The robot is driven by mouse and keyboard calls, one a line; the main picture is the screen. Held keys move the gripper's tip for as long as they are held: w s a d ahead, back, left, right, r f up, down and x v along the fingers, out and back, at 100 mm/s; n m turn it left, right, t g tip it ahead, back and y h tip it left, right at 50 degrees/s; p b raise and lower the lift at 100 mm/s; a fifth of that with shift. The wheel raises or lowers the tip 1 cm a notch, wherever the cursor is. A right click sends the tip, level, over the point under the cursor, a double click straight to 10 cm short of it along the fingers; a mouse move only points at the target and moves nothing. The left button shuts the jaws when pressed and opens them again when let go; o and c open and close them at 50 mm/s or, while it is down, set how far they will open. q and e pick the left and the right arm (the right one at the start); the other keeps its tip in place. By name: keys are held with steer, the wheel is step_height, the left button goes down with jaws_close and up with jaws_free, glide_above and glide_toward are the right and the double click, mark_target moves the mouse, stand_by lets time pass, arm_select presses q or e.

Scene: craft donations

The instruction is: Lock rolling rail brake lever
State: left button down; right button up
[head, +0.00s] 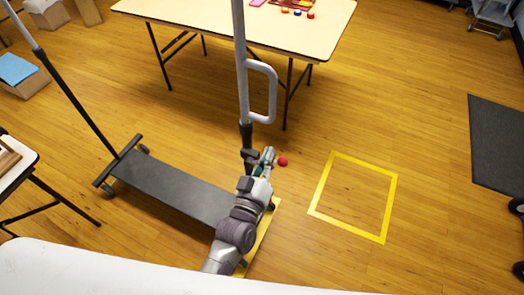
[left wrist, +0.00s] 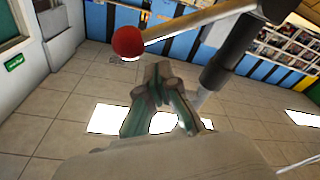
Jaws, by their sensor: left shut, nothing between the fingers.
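The rolling rail has a dark base (head: 170,185) on casters, with grey poles and a grey loop handle (head: 272,90) on the near pole. The brake lever's red ball knob (head: 283,161) shows just right of my left gripper (head: 268,155). In the left wrist view the red knob (left wrist: 128,41) sits at the end of a pale lever bar (left wrist: 200,20), which runs up right toward the dark pole sleeve (left wrist: 228,55). My left gripper (left wrist: 158,72) is shut and empty, its tips beside the knob with a gap in the picture. I cannot tell the depth between them. My right gripper is not in view.
A yellow taped square (head: 318,205) on the wood floor lies right of the rail and is empty. A folding table (head: 190,8) stands behind, with its legs near the pole. A dark mat (head: 497,145) lies at the right. Another table (head: 15,165) is at the left.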

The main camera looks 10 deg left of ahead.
arm_select(q)
steer(key=shift+d+f+m, duration=0.25)
steer(key=shift+f+m, duration=0.05)
steer(key=shift+m, duration=0.1)
stand_by(0.3)
step_height(320, 180, up, 4)
steer(key=w+a+p, duration=0.1)
steer(key=p, duration=0.2)
steer(key=b+v, duration=0.2)
steer(key=v, duration=0.8)
steer(key=shift+a+f+b, duration=0.3)
steer(key=shift+f+b, duration=0.05)
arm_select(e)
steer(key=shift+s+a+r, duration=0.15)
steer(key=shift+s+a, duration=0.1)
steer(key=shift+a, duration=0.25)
arm_select(q)
steer(key=shift+w, duration=0.1)
